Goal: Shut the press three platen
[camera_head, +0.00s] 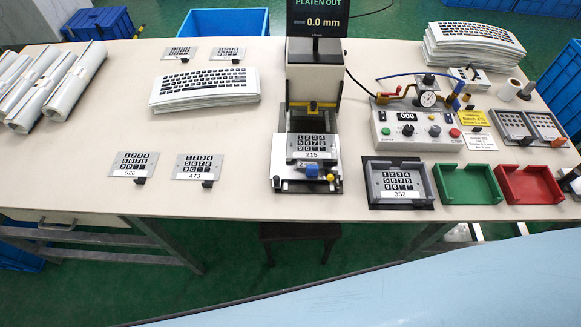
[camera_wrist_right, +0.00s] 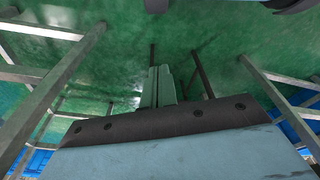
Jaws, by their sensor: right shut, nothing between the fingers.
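The press (camera_head: 314,75) stands at the middle of the table in the head view. Its screen (camera_head: 318,18) reads "PLATEN OUT" and 0.0 mm. The platen (camera_head: 285,184) is drawn out toward the table's front edge. A keypad film plate labelled 215 (camera_head: 312,146) lies on it, with a blue knob and a yellow knob at its front. My right gripper (camera_wrist_right: 163,70) shows in the right wrist view, fingers together and empty, over the green floor, apart from the press. My left gripper is not in view.
Right of the press are a control box (camera_head: 415,128), a grey tray (camera_head: 370,183) with plate 352, a green tray (camera_head: 468,184) and a red tray (camera_head: 530,184). Plates 526 (camera_head: 133,164) and 473 (camera_head: 198,167) lie left. The table front between them and the platen is clear.

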